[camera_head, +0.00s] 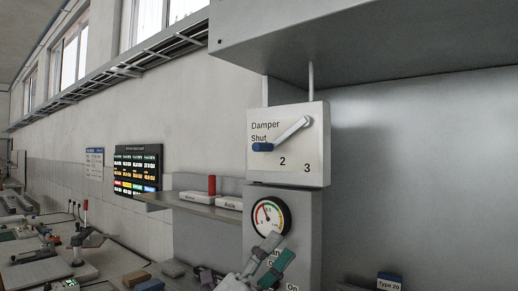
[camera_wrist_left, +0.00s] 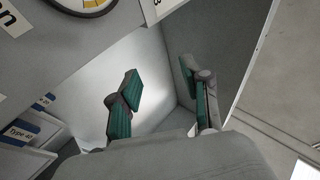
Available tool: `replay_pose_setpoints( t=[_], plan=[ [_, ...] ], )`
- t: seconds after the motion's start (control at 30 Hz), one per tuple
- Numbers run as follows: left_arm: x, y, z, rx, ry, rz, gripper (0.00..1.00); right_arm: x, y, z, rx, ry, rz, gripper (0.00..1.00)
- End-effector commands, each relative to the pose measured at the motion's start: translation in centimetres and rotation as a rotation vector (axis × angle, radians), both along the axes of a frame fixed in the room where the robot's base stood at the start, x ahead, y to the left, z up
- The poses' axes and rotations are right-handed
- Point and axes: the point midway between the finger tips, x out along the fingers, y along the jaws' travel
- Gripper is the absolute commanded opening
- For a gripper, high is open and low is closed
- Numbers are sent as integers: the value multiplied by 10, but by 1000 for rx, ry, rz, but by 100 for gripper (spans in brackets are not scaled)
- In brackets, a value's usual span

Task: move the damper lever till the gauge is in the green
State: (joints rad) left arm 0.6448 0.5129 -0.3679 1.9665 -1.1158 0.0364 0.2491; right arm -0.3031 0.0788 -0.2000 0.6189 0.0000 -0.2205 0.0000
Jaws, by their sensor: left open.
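My left gripper (camera_head: 276,254) is open and empty, below the gauge and well under the lever. Its two green-padded fingers show apart in the left wrist view (camera_wrist_left: 160,78), with the gauge's edge (camera_wrist_left: 85,5) at the top. My right gripper is not in view.
A grey hood (camera_head: 370,35) overhangs the plate. A shelf (camera_head: 200,207) with a red cylinder (camera_head: 212,185) juts out to the left. A box labelled Type 20 (camera_head: 389,281) sits at lower right. A cluttered bench (camera_head: 110,262) is at lower left.

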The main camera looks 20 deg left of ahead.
Motion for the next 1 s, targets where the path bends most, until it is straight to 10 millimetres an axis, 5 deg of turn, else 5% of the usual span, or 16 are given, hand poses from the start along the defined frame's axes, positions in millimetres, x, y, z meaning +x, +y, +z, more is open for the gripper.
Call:
replay_pose_setpoints(
  t=[0.03, 0.2, 0.27, 0.4, 0.53, 0.67, 1.0],
  plan=[
    [-11, -15, 33, 171, -124, -2, 48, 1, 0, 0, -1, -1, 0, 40],
    [-23, -34, 86, 755, -363, 122, 48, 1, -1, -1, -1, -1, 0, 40],
    [-19, -22, 101, 944, -389, 217, 48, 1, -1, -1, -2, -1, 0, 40],
    [-10, 33, 142, 1267, -340, 482, 48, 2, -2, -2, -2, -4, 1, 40],
    [-13, 85, 175, 1409, -244, 683, 48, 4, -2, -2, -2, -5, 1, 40],
    [-17, 112, 191, 1456, -184, 778, 48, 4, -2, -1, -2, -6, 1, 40],
    [27, 99, 197, 1462, -172, 784, 48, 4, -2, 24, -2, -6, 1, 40]
  ],
)
